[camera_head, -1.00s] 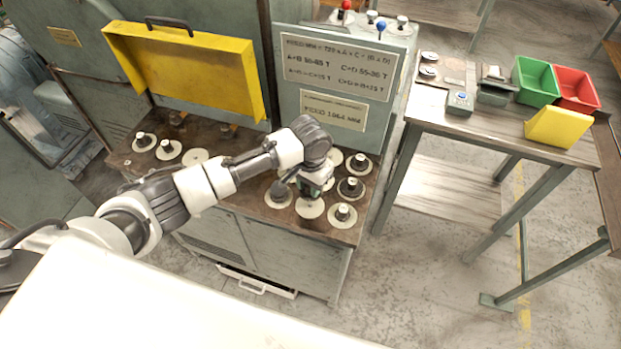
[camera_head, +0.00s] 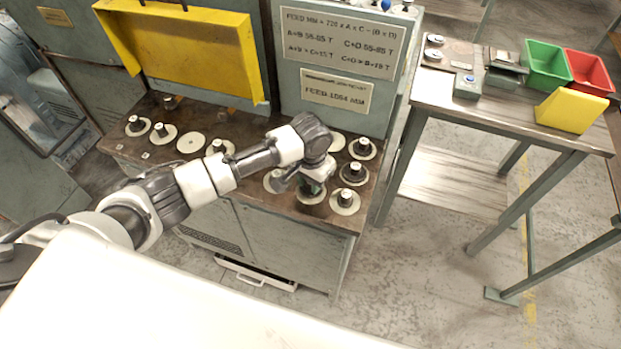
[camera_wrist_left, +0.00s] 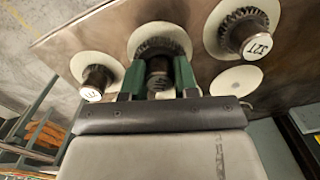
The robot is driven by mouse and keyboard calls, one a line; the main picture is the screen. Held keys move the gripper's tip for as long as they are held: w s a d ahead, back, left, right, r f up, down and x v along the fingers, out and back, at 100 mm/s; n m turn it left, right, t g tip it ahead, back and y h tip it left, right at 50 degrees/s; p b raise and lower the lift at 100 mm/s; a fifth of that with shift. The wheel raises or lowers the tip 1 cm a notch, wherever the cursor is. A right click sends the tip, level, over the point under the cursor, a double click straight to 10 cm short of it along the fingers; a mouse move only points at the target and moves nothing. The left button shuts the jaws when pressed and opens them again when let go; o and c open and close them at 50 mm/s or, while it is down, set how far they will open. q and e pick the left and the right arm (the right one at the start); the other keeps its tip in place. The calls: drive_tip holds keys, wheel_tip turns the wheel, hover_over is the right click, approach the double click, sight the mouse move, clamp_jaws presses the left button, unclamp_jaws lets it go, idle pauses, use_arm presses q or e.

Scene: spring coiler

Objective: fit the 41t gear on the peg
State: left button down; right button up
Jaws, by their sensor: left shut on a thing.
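My left gripper (camera_head: 313,190) is at the front right of the machine's brown top, low over a pale disc. In the left wrist view its green fingers (camera_wrist_left: 158,78) are shut around the dark hub of a toothed gear (camera_wrist_left: 158,47). The gear lies over a pale round disc (camera_wrist_left: 136,36); I cannot tell whether it rests on it. The hub's marking is too unclear to read as 41t. The peg for the gear cannot be picked out. My right gripper is not in view.
Other hubbed gears stand on pale discs close by, one on the right (camera_wrist_left: 245,33) and one on the left (camera_wrist_left: 95,80) in the wrist view. A bare disc (camera_wrist_left: 237,80) lies beside them. A yellow cover (camera_head: 185,50) and a sign panel (camera_head: 335,60) stand behind.

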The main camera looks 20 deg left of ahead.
use_arm(q)
drive_tip(key=shift+p, duration=0.3)
idle(0.5)
idle(0.6)
drive_tip(key=shift+f, duration=0.5)
idle(1.0)
drive_tip(key=c, duration=0.8)
unclamp_jaws()
wheel_tip(320, 180, up, 11)
drive_tip(key=shift+f+b, duration=0.15)
drive_tip(key=shift+b, duration=0.25)
wheel_tip(320, 180, up, 13)
drive_tip(key=p, duration=1.5)
